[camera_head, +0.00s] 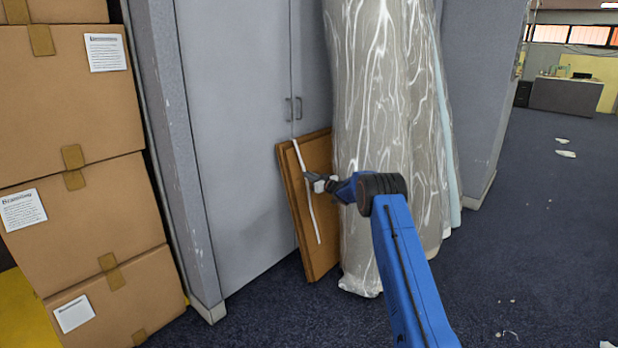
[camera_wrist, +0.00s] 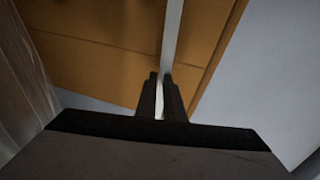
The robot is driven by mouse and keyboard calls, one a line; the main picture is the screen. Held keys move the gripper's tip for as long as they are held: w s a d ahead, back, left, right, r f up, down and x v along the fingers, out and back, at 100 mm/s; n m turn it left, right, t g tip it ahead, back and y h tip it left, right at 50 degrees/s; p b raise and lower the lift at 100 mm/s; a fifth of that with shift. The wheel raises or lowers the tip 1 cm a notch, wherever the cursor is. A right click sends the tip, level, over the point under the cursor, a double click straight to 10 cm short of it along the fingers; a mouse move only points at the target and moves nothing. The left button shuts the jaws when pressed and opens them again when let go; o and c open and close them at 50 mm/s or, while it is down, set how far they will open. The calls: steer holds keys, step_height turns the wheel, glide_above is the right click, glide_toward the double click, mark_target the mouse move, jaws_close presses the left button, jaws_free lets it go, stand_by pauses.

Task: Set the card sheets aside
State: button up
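The brown card sheets (camera_head: 322,228) lean as a flat stack against the grey cabinet, tilted, with their lower edge on the carpet. A narrow white strap (camera_head: 313,220) runs down their front. My gripper (camera_head: 308,178) is at the front of the stack, at the strap's upper half. In the wrist view the card sheets (camera_wrist: 100,50) fill the upper part. There the strap (camera_wrist: 172,35) passes down between the two dark fingers of my gripper (camera_wrist: 161,76), which are close together on it. The back of the stack is hidden.
Tall plastic-wrapped panels (camera_head: 378,110) stand right beside the sheets, behind my arm. Stacked cardboard boxes (camera_head: 85,205) stand at the left. The grey cabinet (camera_head: 238,130) is behind the sheets. Open blue carpet (camera_head: 540,220) lies to the right, with a few white scraps.

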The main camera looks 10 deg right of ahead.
steer(key=o, duration=0.4)
steer(key=shift+c, duration=0.2)
steer(key=shift+s, duration=0.1)
steer(key=v, duration=1.7)
steer(key=shift+d, duration=0.2)
steer(key=shift+s, duration=0.1)
